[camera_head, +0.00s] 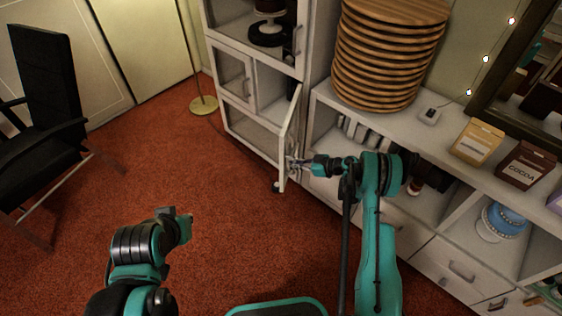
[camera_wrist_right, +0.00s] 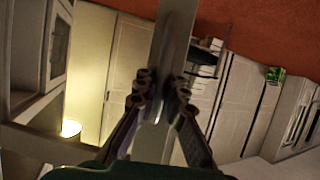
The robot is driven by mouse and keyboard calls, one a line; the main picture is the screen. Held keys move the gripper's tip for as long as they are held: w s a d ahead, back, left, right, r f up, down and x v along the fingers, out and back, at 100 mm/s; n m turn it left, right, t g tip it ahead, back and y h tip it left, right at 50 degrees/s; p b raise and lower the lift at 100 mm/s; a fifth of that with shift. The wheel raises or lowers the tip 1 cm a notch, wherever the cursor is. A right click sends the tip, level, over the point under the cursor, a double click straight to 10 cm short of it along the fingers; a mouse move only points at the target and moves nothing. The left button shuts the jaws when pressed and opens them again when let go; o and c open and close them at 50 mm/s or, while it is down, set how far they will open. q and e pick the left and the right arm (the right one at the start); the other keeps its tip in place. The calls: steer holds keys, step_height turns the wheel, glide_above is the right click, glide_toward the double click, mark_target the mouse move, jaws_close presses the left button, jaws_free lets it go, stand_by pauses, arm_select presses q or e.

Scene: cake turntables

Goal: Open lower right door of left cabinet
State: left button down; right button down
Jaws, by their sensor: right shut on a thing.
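The left cabinet (camera_head: 238,122) is a tall white unit with glass-paned doors, left of the low counter in the head view. Its lower right door (camera_head: 290,125) stands swung out from the cabinet, seen nearly edge-on. My right gripper (camera_head: 296,165) is at the free edge of this door, low down. In the right wrist view the door's edge (camera_wrist_right: 178,38) runs between the two fingers of my right gripper (camera_wrist_right: 160,95), which are shut on it. Whether they hold the handle or the frame is hard to tell.
The counter (camera_head: 335,97) to the right bears stacked wooden boards (camera_head: 390,50) and boxes (camera_head: 478,142). A black chair (camera_head: 48,85) stands at the far left, and a lamp base (camera_head: 204,105) near the cabinet. Red carpet (camera_head: 190,170) is clear in front of the cabinet.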

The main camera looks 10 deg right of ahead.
steer(key=shift+s+d+f, duration=0.1)
steer(key=shift+s+d, duration=0.1)
steer(key=shift+d, duration=0.3)
steer(key=shift+s+d+f, duration=0.1)
steer(key=shift+s+d, duration=0.1)
steer(key=shift+d, duration=0.3)
steer(key=c, duration=1.9)
jaws_free()
steer(key=shift+o, duration=0.2)
steer(key=shift+r, duration=0.1)
steer(key=v, duration=1.2)
